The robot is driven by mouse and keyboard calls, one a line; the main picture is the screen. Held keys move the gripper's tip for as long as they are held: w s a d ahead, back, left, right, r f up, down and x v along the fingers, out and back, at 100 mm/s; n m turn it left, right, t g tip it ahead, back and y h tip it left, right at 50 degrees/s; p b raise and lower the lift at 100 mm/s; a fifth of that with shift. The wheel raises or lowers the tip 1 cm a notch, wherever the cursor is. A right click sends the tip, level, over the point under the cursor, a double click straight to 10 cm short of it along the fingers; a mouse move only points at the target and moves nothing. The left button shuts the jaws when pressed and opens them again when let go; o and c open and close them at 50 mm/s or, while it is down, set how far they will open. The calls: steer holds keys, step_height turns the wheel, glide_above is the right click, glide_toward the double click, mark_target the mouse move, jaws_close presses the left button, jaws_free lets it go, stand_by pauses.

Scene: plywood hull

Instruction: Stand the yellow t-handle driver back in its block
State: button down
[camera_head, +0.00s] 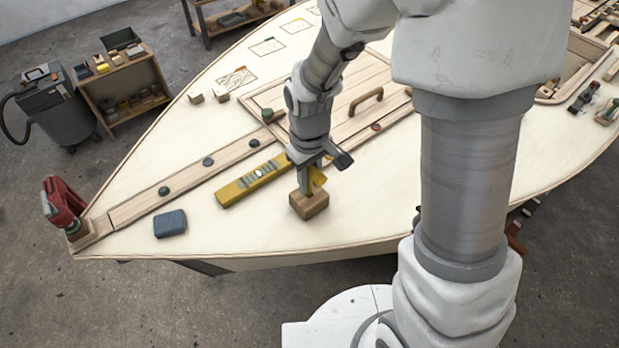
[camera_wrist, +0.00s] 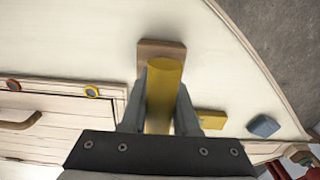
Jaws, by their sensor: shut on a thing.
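The yellow t-handle driver (camera_wrist: 163,85) is between the fingers of my gripper (camera_wrist: 160,110), which is shut on it. In the head view a bit of its yellow handle (camera_head: 317,180) shows beside my gripper (camera_head: 308,182). The wooden block (camera_head: 309,205) stands on the pale deck right below my gripper; it also shows in the wrist view (camera_wrist: 150,48), partly behind the handle. The driver's shaft is hidden in the wrist view, so I cannot tell how far it sits in the block.
A yellow spirit level (camera_head: 238,188) lies just left of the block. A blue-grey sanding block (camera_head: 170,224) and a red clamp or tool (camera_head: 62,203) are farther left. A hatch with a wooden handle (camera_head: 366,101) lies behind. The deck in front of the block is clear to its edge.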

steer(key=shift+f+b, duration=0.55)
steer(key=shift+f, duration=0.25)
steer(key=c, duration=0.6)
jaws_free()
steer(key=shift+r, duration=0.1)
step_height(320, 180, up, 17)
steer(key=p, duration=0.3)
steer(key=shift+r, duration=0.1)
